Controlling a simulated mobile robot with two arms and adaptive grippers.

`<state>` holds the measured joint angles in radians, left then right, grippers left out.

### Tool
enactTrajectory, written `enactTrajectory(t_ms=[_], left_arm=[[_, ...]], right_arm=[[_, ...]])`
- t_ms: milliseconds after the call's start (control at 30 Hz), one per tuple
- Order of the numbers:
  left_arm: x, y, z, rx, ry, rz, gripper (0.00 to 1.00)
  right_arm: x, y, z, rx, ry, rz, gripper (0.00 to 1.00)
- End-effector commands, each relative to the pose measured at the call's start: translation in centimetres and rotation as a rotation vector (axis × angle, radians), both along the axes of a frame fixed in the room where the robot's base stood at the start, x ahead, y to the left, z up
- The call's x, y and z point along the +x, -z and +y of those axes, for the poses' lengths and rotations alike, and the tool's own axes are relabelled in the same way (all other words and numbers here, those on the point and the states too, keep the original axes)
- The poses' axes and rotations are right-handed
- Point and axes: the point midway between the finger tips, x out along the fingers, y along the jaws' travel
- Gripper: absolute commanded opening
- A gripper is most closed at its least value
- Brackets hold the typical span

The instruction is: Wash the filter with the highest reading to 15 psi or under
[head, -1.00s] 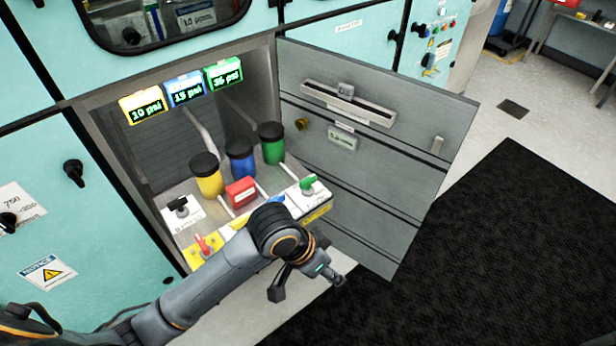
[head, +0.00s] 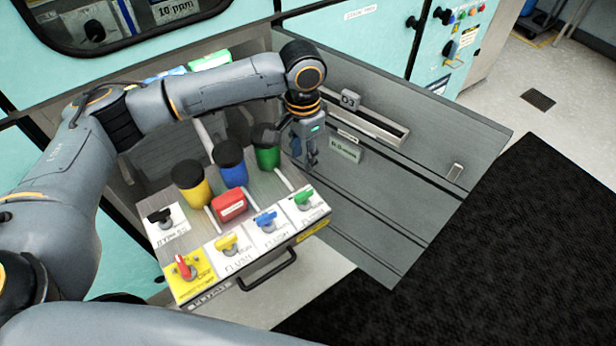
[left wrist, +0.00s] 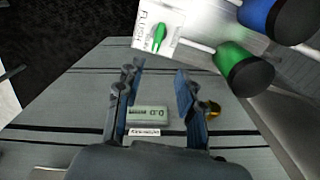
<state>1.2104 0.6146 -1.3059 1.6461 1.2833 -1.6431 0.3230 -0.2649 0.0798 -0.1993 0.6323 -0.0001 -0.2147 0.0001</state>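Yellow (head: 196,192), blue (head: 234,175) and green (head: 267,157) filters with black caps stand on the pulled-out module. Along its front are yellow (head: 227,243), blue (head: 265,219) and green (head: 303,196) flush handles, a red knob (head: 184,266) and a black bypass handle (head: 160,215). My left gripper (head: 308,162) is open and empty, pointing down beside the green filter, behind the green handle. In the left wrist view, its spread fingers (left wrist: 157,72) are below the green handle (left wrist: 160,37) and left of the green filter (left wrist: 243,65). My arm largely hides the psi displays (head: 212,60). My right gripper is out of view.
A grey open door panel (head: 430,185) stands right of the module, close to my left gripper. A red box (head: 229,206) sits between filters and handles. A black pull handle (head: 268,270) is on the module front. A dark mat (head: 500,260) lies right.

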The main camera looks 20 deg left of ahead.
Motion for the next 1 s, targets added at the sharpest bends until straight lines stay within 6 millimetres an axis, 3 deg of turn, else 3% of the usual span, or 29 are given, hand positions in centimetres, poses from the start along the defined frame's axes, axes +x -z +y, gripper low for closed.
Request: enactTrajectory(t_ms=[200, 300, 433, 667, 1000], left_arm=[[-0.1, 3.8, 0.0, 0.002, 0.001, 0.004, 0.38], [-0.2, 6.1, 0.0, 0.001, 0.002, 0.003, 0.38], [-0.2, 8.8, 0.0, 0.001, 0.001, 0.003, 0.38], [-0.1, 12.1, 0.0, 0.000, 0.003, 0.000, 0.38], [-0.1, 13.2, -0.1, -0.001, 0.004, -0.002, 0.38]], right_arm=[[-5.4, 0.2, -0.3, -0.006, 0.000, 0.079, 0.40], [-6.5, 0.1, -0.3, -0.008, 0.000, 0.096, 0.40], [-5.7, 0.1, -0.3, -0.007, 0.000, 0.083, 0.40], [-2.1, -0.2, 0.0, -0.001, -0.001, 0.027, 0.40], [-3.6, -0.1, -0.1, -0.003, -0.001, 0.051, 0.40]])
